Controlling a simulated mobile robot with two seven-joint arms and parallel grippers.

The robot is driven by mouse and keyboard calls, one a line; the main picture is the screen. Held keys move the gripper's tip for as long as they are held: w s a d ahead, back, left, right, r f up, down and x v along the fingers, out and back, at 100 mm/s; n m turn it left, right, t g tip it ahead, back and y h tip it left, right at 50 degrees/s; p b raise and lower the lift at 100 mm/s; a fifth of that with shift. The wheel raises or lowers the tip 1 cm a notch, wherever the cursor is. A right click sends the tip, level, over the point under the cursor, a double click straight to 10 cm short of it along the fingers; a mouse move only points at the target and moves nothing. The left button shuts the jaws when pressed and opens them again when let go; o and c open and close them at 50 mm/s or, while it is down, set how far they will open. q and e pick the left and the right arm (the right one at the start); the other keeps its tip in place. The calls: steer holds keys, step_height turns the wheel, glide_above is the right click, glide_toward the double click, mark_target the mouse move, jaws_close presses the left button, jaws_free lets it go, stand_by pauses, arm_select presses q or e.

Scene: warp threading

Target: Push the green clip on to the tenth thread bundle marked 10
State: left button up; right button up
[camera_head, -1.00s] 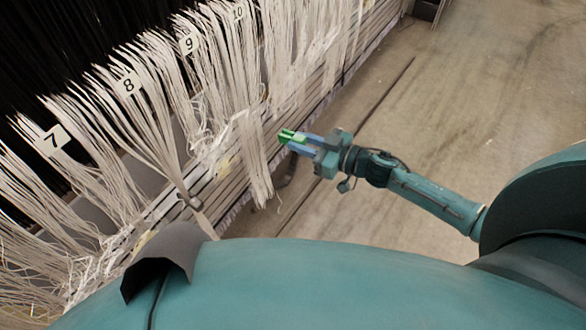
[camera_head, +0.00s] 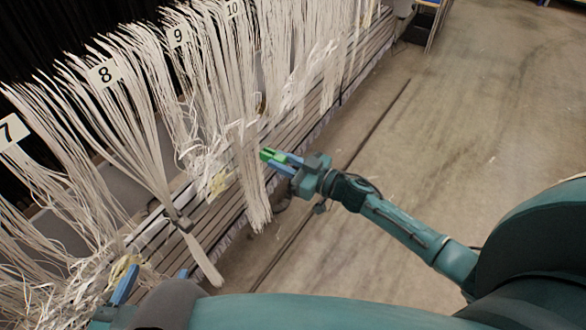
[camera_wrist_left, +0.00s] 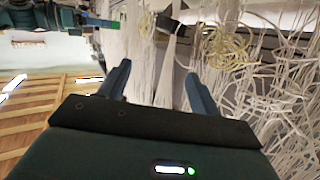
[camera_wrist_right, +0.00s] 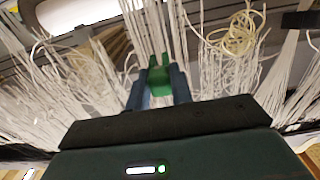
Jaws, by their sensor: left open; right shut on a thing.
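The green clip (camera_head: 267,154) is held at the tips of my right gripper (camera_head: 277,159), which is shut on it. In the right wrist view the clip (camera_wrist_right: 159,76) points forward, its two prongs among or in front of white threads. The tag marked 10 (camera_head: 234,8) is at the top of the head view, and its white thread bundle (camera_head: 240,65) hangs below it, overlapping neighbouring strands. In the head view the clip is just right of hanging threads; contact cannot be told. My left gripper (camera_head: 158,271) is open and empty at the lower left, below a gathered bundle.
Tags 7 (camera_head: 10,131), 8 (camera_head: 104,73) and 9 (camera_head: 178,37) mark other bundles. A dark clip (camera_head: 178,223) gathers the bundle under 8. Tangled yellowish threads (camera_wrist_right: 235,37) hang near the right gripper. Open floor (camera_head: 470,130) lies to the right.

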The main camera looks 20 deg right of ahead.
mark_target(252, 148)
steer(key=shift+b+x, duration=0.35)
steer(key=shift+x, duration=0.6)
arm_select(q)
steer(key=shift+w+d+t, duration=0.15)
steer(key=shift+t, duration=0.35)
arm_select(e)
steer(key=shift+x, duration=1.35)
arm_select(q)
steer(key=shift+r, duration=0.25)
arm_select(e)
steer(key=shift+s+d+f, duration=0.1)
steer(key=shift+s+d, duration=0.05)
arm_select(q)
steer(key=shift+f+b, duration=0.55)
steer(key=shift+f, duration=0.15)
arm_select(e)
steer(key=shift+x, duration=2.4)
arm_select(q)
steer(key=shift+r, duration=0.2)
